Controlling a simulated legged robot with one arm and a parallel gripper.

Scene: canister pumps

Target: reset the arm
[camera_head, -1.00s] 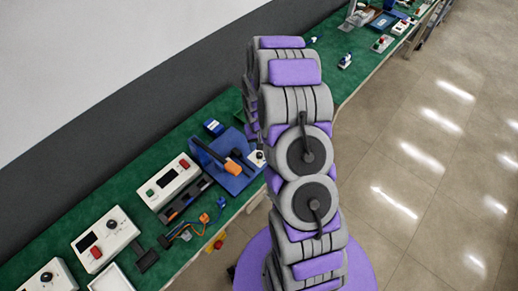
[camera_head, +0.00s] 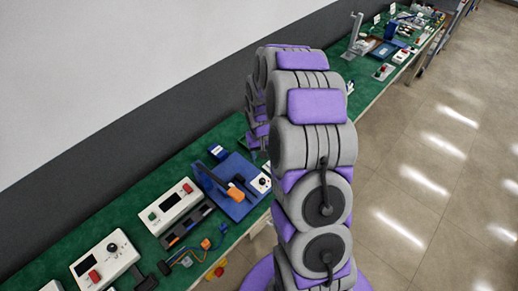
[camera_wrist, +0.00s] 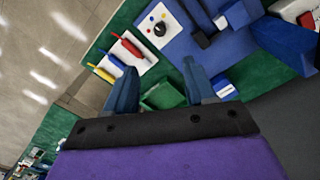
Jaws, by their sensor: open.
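My gripper (camera_wrist: 158,92) shows in the wrist view with its two blue fingers spread apart. It is open, and nothing is held between the fingers. Beyond the fingers lies the green bench top (camera_wrist: 72,108) with a green block-like item (camera_wrist: 163,97) on it. In the head view my grey and purple arm rises in the middle and hides part of the bench (camera_head: 120,207). The gripper itself is hidden behind the arm in that view.
A blue fixture (camera_head: 232,202) with an orange-ended lever stands left of the arm. White control boxes (camera_head: 175,207) line the bench to the left. A white panel with red and yellow handles (camera_wrist: 127,55) lies near the fingers. Open floor (camera_head: 420,190) is on the right.

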